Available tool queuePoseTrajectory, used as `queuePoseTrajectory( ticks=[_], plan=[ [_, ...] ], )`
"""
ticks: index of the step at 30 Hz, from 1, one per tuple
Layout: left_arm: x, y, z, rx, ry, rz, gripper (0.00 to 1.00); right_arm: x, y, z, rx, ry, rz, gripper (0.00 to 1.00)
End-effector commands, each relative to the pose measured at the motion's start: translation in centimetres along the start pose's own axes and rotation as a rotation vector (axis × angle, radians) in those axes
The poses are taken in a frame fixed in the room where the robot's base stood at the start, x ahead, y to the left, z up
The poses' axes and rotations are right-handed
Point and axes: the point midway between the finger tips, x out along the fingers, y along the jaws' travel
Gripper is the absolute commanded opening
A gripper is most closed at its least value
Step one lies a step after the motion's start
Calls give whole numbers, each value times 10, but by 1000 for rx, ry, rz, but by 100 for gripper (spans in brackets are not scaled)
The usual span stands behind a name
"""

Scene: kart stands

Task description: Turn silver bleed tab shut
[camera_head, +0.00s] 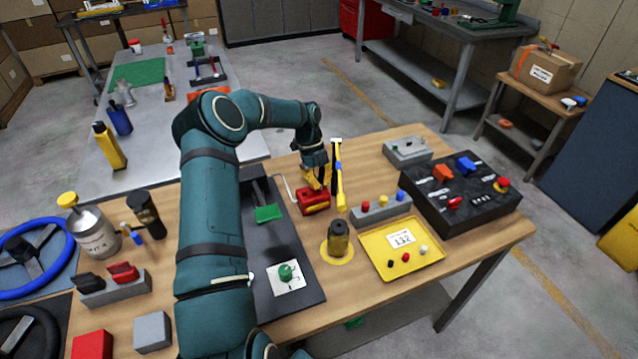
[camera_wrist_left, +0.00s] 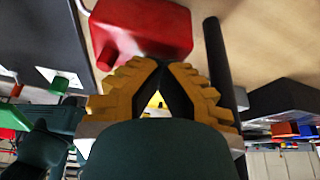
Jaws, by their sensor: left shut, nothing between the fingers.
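My left gripper (camera_head: 317,182) reaches down over the wooden table just above a red block (camera_head: 314,203), and I cannot tell whether it touches it. Its yellow fingers (camera_wrist_left: 165,68) meet at the tips in the left wrist view, shut and empty. The red block (camera_wrist_left: 145,28) is just beyond the fingertips there. A thin silvery bent rod (camera_head: 287,187) stands beside the block. A grey box (camera_head: 408,157) with small fittings on top sits at the table's far edge. I cannot make out for certain which part is the silver bleed tab. My right gripper is not in view.
A black-and-yellow upright tool (camera_head: 338,180) stands close right of my gripper. Near it are a dark canister (camera_head: 338,238), a yellow tray (camera_head: 378,262), a grey button block (camera_head: 380,214) and a black panel (camera_head: 462,212). A dark plate (camera_head: 300,292) lies beside my arm.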

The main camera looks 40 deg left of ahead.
Motion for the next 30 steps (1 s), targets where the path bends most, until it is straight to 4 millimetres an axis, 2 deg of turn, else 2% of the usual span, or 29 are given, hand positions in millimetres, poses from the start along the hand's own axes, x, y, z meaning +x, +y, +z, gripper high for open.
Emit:
queuePoseTrajectory(
  ticks=[18, 19, 21, 30],
  plan=[
    [3, 0, -2, 39, 7, 19, 0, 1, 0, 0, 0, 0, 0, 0],
    [3, 0, -2, 38, 7, 19, 6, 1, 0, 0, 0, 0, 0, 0],
    [3, 0, -2, 38, 6, 18, 31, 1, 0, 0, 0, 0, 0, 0],
    [0, 0, -1, 37, 2, 16, 31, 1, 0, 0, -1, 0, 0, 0]
  ],
)
